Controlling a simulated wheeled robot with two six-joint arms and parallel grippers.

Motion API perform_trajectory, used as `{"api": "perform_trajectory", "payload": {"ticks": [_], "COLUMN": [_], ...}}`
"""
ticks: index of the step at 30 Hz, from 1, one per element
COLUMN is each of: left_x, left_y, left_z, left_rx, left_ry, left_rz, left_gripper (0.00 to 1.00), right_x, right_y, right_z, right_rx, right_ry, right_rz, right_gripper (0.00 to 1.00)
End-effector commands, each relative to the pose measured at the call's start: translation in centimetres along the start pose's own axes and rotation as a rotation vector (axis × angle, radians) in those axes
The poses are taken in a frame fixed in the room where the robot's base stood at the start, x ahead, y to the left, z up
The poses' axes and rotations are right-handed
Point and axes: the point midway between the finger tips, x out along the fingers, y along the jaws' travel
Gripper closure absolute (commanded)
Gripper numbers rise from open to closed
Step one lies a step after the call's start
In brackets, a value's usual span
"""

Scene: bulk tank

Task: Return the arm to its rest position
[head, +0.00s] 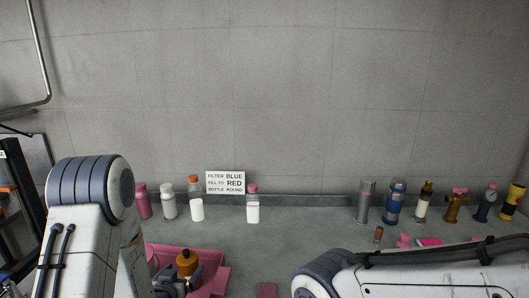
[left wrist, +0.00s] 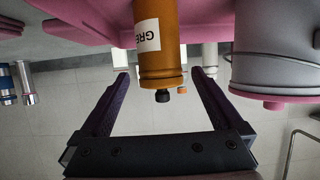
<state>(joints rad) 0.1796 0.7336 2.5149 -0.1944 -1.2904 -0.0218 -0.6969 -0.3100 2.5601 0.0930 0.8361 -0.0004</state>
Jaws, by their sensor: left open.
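My left arm (head: 88,225) comes in at the left, bent at a thick ribbed joint. My left gripper (left wrist: 160,74) is open; in the left wrist view its two dark fingers stand apart with an orange-brown bottle (left wrist: 161,58) between or just beyond them. That bottle has a white label with partly visible letters and a small black tip; gaps show on both sides of it. In the head view an orange-brown bottle (head: 187,263) stands at the pink tray (head: 215,281), beside dark gripper parts. My right arm (head: 420,278) lies across the lower right; its gripper is outside the view.
A grey bench (head: 310,231) runs along the wall. Several bottles stand at its back left around a sign (head: 225,183). Several cylinders and fittings, including a blue-banded one (head: 394,203), stand at the back right. The bench middle is mostly clear. A grey cylinder (left wrist: 272,55) is beside the bottle.

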Motion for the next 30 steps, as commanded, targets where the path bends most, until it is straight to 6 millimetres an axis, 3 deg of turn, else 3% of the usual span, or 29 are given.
{"api": "perform_trajectory", "payload": {"ticks": [12, 14, 21, 30], "left_x": [7.5, 7.0, 5.8, 4.7], "left_y": [0.0, 0.0, 0.0, 1.8], "left_z": [0.3, -0.7, -3.6, -4.5], "left_rx": [0.000, 0.000, 0.001, 0.001], "left_ry": [-0.001, 0.002, 0.005, 0.000], "left_rz": [0.001, 0.000, 0.000, 0.001], "left_gripper": [0.00, 0.00, 0.00, 0.00], "right_x": [-1.1, -1.8, -0.9, -0.7], "right_y": [-0.1, -0.1, -0.1, -0.1], "right_z": [-0.1, -0.1, -0.1, 0.0], "right_rx": [0.000, 0.000, 0.000, 0.000], "right_ry": [0.001, 0.000, 0.000, 0.000], "right_rz": [0.000, 0.000, 0.000, 0.000], "right_gripper": [0.00, 0.00, 0.00, 0.00]}}
